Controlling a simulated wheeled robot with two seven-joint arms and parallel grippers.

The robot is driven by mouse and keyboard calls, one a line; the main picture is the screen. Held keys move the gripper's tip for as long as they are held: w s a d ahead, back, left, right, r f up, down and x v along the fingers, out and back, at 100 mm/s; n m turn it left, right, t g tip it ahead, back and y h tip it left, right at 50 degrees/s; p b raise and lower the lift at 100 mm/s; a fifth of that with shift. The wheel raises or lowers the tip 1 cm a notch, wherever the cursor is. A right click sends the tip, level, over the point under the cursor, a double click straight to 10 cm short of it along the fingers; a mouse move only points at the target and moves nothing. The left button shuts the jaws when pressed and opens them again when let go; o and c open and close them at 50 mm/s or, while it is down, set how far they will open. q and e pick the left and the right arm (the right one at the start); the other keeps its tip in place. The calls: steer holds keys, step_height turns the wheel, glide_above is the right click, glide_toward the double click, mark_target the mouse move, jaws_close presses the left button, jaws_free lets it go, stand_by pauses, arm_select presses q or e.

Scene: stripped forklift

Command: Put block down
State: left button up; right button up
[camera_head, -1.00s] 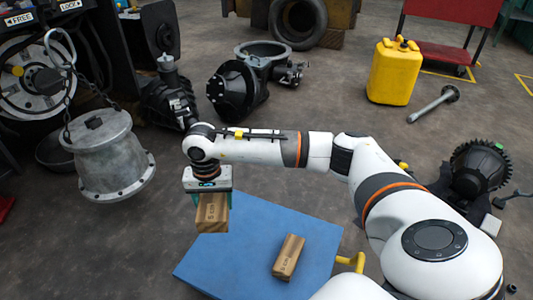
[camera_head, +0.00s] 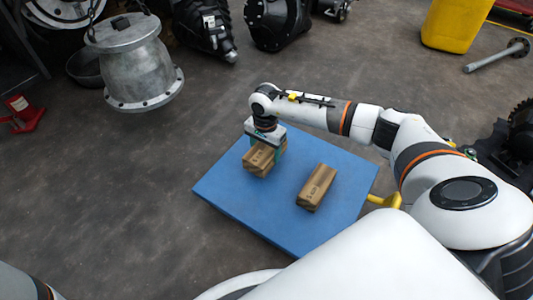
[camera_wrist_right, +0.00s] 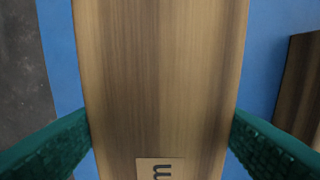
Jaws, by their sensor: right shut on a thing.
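My right gripper (camera_head: 266,150) is shut on a brown wooden block (camera_head: 257,161) over the left part of the blue platform (camera_head: 235,200). I cannot tell whether this block touches the platform. In the right wrist view the held block (camera_wrist_right: 160,80) fills the middle, between the two green fingers, with a label near its lower end. A second wooden block (camera_head: 316,187) lies on the platform to the right; its edge also shows at the right of the wrist view (camera_wrist_right: 303,85). My left gripper is out of view.
A grey metal housing (camera_head: 135,65) stands at upper left, with a red jack (camera_head: 22,113) beyond its left side. A yellow canister (camera_head: 452,25) and a metal shaft (camera_head: 497,56) are at upper right. The platform between the two blocks is bare.

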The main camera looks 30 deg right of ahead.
mark_target(265, 156)
steer(key=shift+f+b, duration=1)
steer(key=shift+f, duration=0.7)
steer(key=o, duration=1.2)
